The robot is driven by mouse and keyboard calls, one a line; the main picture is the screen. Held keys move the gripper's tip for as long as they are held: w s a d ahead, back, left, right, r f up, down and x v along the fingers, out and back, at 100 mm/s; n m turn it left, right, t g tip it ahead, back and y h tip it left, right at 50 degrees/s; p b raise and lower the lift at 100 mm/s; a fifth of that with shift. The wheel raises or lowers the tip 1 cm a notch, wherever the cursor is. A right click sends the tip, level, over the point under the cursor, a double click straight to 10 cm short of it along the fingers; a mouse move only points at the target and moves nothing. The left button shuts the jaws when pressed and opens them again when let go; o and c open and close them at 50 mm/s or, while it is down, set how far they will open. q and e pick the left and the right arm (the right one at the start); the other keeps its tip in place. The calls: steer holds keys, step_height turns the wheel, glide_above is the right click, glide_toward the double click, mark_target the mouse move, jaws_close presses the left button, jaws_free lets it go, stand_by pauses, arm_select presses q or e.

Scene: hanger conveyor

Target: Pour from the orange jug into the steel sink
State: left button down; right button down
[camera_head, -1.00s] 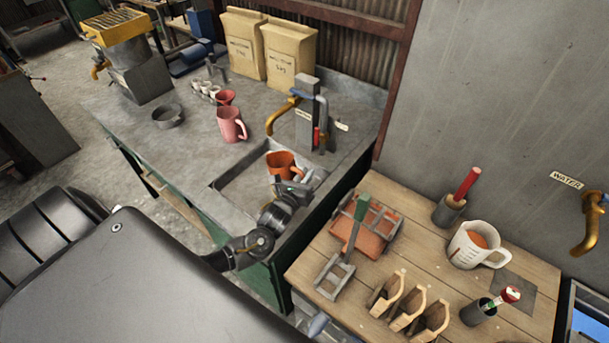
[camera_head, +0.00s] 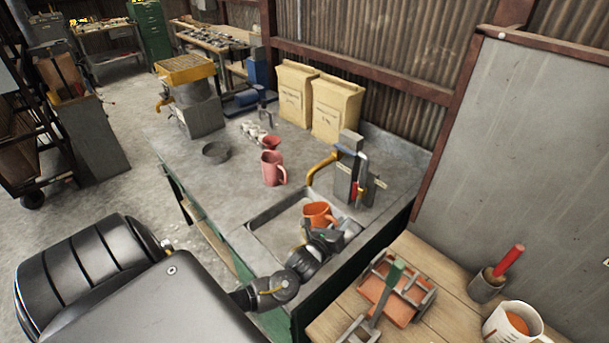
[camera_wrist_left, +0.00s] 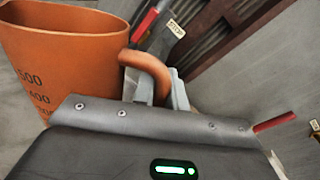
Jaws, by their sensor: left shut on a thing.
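The orange jug (camera_head: 317,213) is over the steel sink (camera_head: 276,234), near its far right part. How high it is above the basin is hard to tell. My left gripper (camera_head: 330,234) is shut on the jug's handle, on the near right side of the jug. In the left wrist view the jug (camera_wrist_left: 65,55) fills the upper left, with volume marks on its side and its rim leaning only a little. The fingers (camera_wrist_left: 155,88) close around the handle there. The jug's contents are hidden, and no stream shows. My right gripper is not in view.
A wooden table (camera_head: 445,300) with tools and a white jug (camera_head: 512,323) lies at right.

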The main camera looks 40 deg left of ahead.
arm_select(q)
steer(key=shift+r, duration=0.15)
stand_by(0.3)
steer(key=shift+a+r+n+p, duration=0.1)
steer(key=shift+r+n+p, duration=0.15)
steer(key=shift+n+p, duration=0.25)
steer(key=shift+a+r+n+p, duration=0.15)
steer(key=shift+r+n+p, duration=0.2)
steer(key=shift+n+p, duration=0.15)
steer(key=shift+a, duration=0.1)
stand_by(0.4)
steer(key=shift+a+r+n+g+h, duration=0.2)
steer(key=shift+a+n+g+h, duration=0.1)
steer(key=shift+n, duration=0.3)
steer(key=shift+r, duration=0.1)
